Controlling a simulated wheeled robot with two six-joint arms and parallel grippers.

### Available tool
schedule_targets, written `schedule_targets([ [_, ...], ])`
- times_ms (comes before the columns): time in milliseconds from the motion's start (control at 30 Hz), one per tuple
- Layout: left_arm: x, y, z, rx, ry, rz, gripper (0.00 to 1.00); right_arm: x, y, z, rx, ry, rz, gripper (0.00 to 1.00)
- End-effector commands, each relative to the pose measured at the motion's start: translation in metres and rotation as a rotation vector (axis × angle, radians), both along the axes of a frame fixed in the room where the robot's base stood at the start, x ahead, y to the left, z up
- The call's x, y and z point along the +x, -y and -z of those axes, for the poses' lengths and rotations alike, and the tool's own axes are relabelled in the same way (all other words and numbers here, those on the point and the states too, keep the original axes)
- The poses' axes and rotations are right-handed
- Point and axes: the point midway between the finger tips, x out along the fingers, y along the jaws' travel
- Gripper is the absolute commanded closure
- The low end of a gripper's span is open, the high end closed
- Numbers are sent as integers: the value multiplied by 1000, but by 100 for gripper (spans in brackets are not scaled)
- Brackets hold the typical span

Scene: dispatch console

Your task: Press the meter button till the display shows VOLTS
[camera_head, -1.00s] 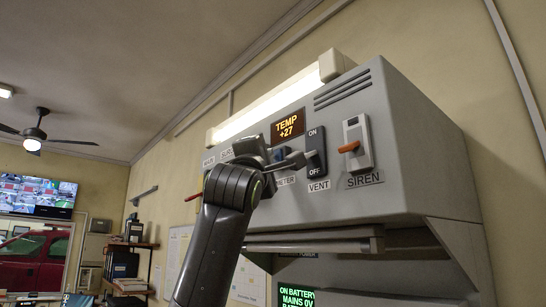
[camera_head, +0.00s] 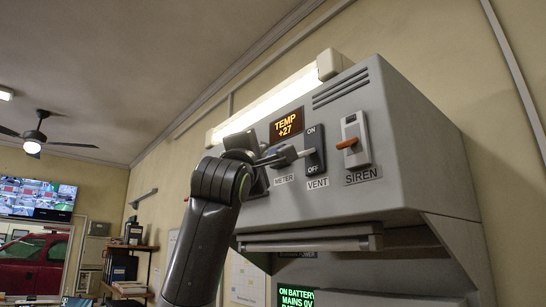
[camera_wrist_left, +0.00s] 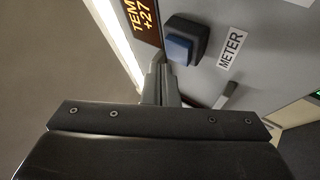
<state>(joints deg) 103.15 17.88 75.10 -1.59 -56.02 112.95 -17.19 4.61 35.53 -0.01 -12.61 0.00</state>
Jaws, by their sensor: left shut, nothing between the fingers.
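The amber display (camera_head: 287,124) on the grey console reads TEMP +27, and part of it shows in the left wrist view (camera_wrist_left: 142,18). The meter button is a blue cap (camera_wrist_left: 179,48) in a dark square housing, beside the METER label (camera_wrist_left: 231,48). In the head view the button is partly covered by my gripper, above the METER label (camera_head: 284,180). My left gripper (camera_head: 268,160) is shut and empty, with its fingertips close to the button. In the left wrist view the fingertips (camera_wrist_left: 161,72) are just beside the blue cap; I cannot tell whether they touch it.
Right of the button are the VENT switch (camera_head: 315,150), its lever sticking out, and the SIREN switch (camera_head: 355,141) with an orange lever. A horizontal bar (camera_head: 310,243) juts out below the panel. A lower green-text screen (camera_head: 296,293) shows under it.

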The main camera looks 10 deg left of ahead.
Motion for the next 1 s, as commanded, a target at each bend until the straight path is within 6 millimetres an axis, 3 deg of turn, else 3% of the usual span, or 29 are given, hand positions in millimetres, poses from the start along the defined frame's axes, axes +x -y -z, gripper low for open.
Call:
schedule_targets([
  [433, -34, -26, 2, 0, 3, 0, 100, 0, 0, 28, 0, 0, 0, 55],
  [1000, -36, -28, 0, 0, 0, 0, 100, 0, 0, 28, 0, 0, 0, 55],
])
